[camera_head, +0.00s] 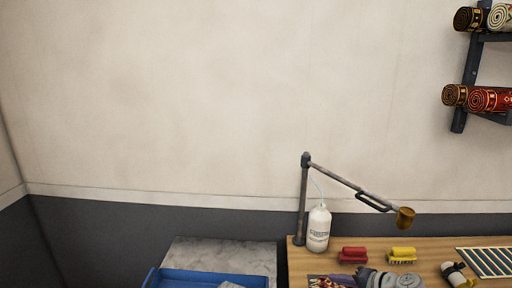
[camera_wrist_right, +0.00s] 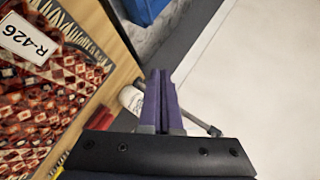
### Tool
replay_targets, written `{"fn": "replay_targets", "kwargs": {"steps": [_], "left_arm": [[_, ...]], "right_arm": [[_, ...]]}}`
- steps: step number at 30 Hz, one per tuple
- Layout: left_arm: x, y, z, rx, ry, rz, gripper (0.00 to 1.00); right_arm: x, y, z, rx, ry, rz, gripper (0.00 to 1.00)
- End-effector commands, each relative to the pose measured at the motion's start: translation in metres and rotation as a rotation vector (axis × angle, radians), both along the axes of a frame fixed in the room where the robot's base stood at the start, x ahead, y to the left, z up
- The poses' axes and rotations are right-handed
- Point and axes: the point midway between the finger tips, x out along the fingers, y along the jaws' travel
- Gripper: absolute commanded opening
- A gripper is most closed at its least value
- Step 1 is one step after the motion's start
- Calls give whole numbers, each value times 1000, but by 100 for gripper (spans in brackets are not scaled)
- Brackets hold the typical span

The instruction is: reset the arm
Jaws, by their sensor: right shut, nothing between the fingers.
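A jointed metal arm (camera_head: 350,182) stands on a post at the back of the wooden table. It slopes down to the right and ends in a bronze-coloured head (camera_head: 405,217). Part of a dark rod (camera_wrist_right: 202,124) shows behind my fingers in the right wrist view. My right gripper (camera_head: 370,275) is at the bottom edge of the head view, in front of the brushes and below the metal arm. In the right wrist view its purple fingers (camera_wrist_right: 160,85) are together with nothing between them. My left gripper is out of view.
A white bottle (camera_head: 319,229) stands beside the post. A red brush (camera_head: 353,255), a yellow brush (camera_head: 402,255) and a striped grille (camera_head: 487,262) lie on the table (camera_head: 437,246). A blue tray (camera_head: 160,277) is at left. A patterned rug (camera_wrist_right: 40,100) bears an R-426 tag.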

Motion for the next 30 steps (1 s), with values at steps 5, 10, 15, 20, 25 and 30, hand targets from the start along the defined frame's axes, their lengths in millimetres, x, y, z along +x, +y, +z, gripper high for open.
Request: {"fn": "replay_targets", "kwargs": {"steps": [5, 10, 15, 20, 25, 30], "left_arm": [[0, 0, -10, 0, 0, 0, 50], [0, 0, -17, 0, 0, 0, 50], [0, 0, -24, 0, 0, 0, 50], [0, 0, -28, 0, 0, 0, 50], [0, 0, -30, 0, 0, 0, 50], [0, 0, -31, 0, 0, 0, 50]], "right_arm": [[-26, 92, -55, -214, 160, 288, 0], [-64, 149, -95, -445, 290, 530, 0], [-102, 184, -121, -695, 391, 734, 0], [-127, 199, -132, -898, 450, 859, 0], [-140, 205, -133, -1027, 478, 919, 0], [-143, 205, -133, -1067, 486, 933, 0]]}}
